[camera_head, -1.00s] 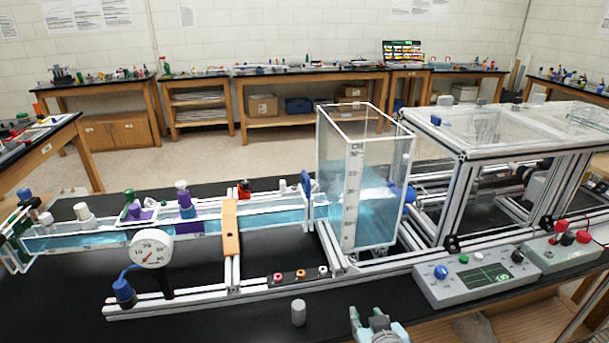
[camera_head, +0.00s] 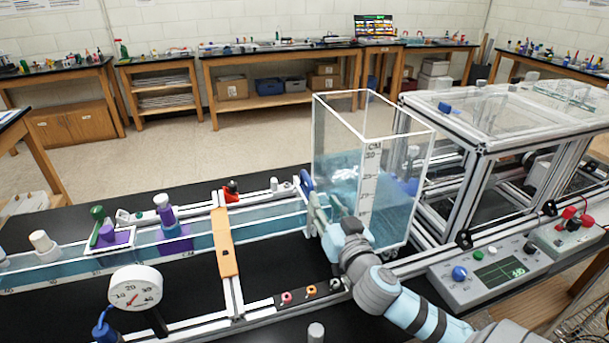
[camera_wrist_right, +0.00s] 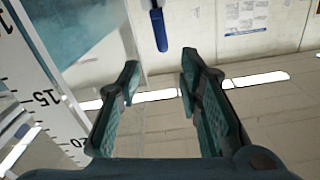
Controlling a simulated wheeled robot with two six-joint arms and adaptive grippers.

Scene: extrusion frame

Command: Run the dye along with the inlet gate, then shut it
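My right gripper (camera_head: 322,212) is at the near left corner of the clear water tank (camera_head: 420,195). In the right wrist view its two fingers (camera_wrist_right: 158,92) stand apart with nothing between them. A blue handle (camera_head: 306,184) at the tank's left side, which looks like the inlet gate's, is just beyond the fingers; a blue-ended rod (camera_wrist_right: 159,30) also shows in the wrist view above them. The long water channel (camera_head: 90,262) runs left from the tank. On it are a purple-and-white fitting (camera_head: 166,212) and a green-topped purple one (camera_head: 100,228); I cannot tell which holds dye. My left gripper is out of view.
A round gauge (camera_head: 135,289) stands in front of the channel and an orange bar (camera_head: 224,243) crosses it. A control box (camera_head: 488,273) is at the right, by the metal frame (camera_head: 470,140). A small grey cylinder (camera_head: 316,332) stands at the front edge.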

